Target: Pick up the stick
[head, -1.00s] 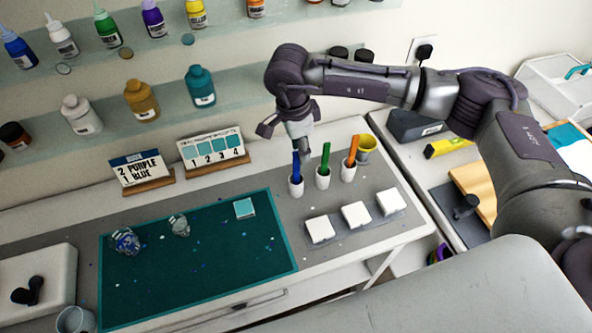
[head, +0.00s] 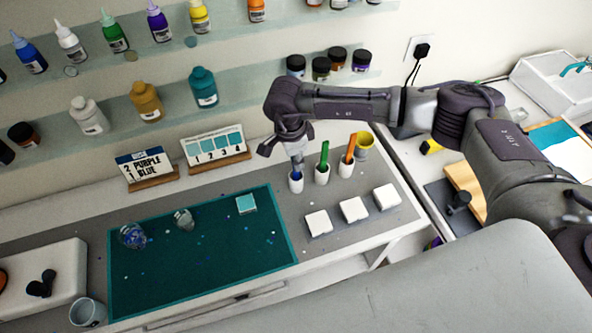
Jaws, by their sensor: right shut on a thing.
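My right gripper (head: 297,163) points down over the leftmost of three small white cups and is shut on the blue stick (head: 296,175). Only a short blue part shows between the fingers and the white cup (head: 295,186), and its lower end is hidden in the cup. A green stick (head: 324,155) stands in the middle cup (head: 322,177), and an orange stick (head: 350,148) leans in the right cup (head: 346,169). My left gripper is not in view.
A teal mat (head: 200,262) with two clear cups lies to the left. Three white square pieces (head: 354,209) sit in front of the sticks. A yellow cup (head: 363,145) stands behind right. Bottle shelves (head: 120,97) and a sign (head: 215,149) are behind.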

